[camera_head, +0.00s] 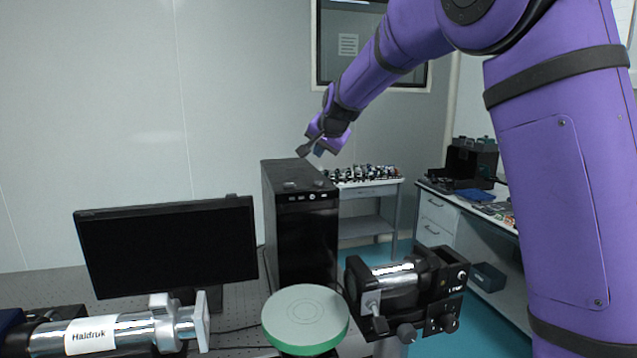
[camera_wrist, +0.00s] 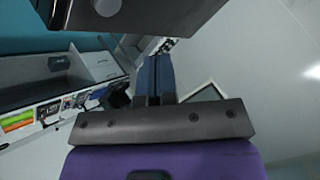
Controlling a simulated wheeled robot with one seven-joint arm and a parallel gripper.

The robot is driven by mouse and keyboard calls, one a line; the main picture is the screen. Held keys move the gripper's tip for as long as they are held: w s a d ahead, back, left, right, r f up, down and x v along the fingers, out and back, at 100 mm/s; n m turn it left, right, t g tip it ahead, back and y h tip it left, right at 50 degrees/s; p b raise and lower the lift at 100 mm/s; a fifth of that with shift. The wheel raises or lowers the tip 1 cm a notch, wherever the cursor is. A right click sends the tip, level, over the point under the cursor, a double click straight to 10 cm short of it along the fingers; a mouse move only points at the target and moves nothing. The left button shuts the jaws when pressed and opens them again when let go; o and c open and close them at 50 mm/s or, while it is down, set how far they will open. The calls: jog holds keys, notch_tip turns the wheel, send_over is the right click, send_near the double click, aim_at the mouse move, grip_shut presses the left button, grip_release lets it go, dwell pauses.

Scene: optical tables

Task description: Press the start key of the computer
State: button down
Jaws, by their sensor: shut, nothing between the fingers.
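The computer (camera_head: 303,240) is a tall black tower standing upright right of the monitor in the head view. Small light-coloured marks and ports run along its upper front edge, and a small raised spot shows on its top. The start key cannot be singled out surely there. In the wrist view the dark computer case (camera_wrist: 150,18) fills the top, with a round grey button (camera_wrist: 107,6) cut by the frame edge. My gripper (camera_head: 319,152) is above the tower's top, toward its right side, apart from it. Its fingers (camera_wrist: 154,62) are shut together and empty in the wrist view.
A black monitor (camera_head: 168,248) stands left of the tower. A silver cylinder labelled Haldruk (camera_head: 95,334), a green-rimmed disc (camera_head: 305,318) and a black optical mount (camera_head: 410,290) stand in front. Behind are a bench with small parts (camera_head: 368,184) and a side bench (camera_head: 440,215).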

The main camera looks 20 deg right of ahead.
aim_at(320, 181)
jog(key=shift+f, duration=2.35)
jog(key=shift+f, duration=0.15)
jog(key=shift+f, duration=0.3)
jog(key=shift+f, duration=0.4)
dwell(1.1)
jog(key=shift+r, duration=0.9)
jog(key=shift+r, duration=0.1)
jog(key=shift+r, duration=2.4)
jog(key=shift+s, duration=0.1)
